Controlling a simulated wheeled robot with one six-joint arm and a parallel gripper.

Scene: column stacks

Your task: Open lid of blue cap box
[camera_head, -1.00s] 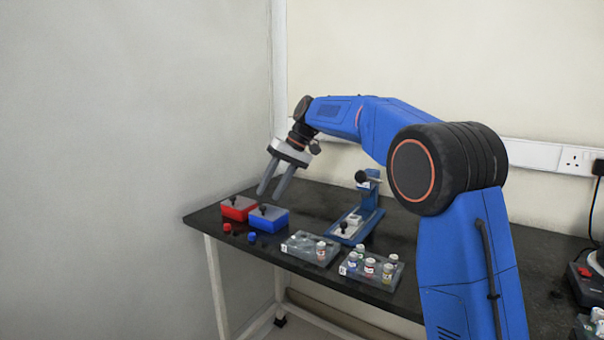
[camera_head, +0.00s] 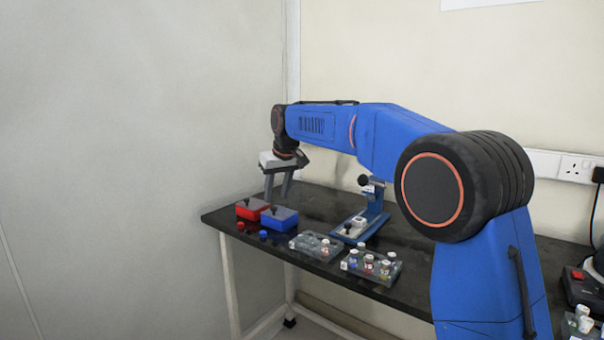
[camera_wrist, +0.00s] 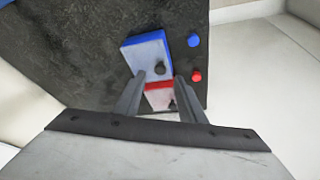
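The blue cap box (camera_head: 280,220) stands on the dark table beside the red box (camera_head: 249,208). Its lid is on, with a black knob on top. In the wrist view the blue box (camera_wrist: 147,52) lies beyond my fingertips, and the red box (camera_wrist: 159,97) shows between the fingers. My gripper (camera_head: 277,200) points down above the boxes. It also shows in the wrist view (camera_wrist: 154,80), with its two fingers apart and nothing between them. The inside of the blue box is hidden.
A blue cap (camera_head: 263,233) and a red cap (camera_head: 240,225) lie in front of the boxes. Two vial racks (camera_head: 312,250) (camera_head: 365,272) and a blue stand (camera_head: 375,212) are to the right. The table's left end is near the boxes.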

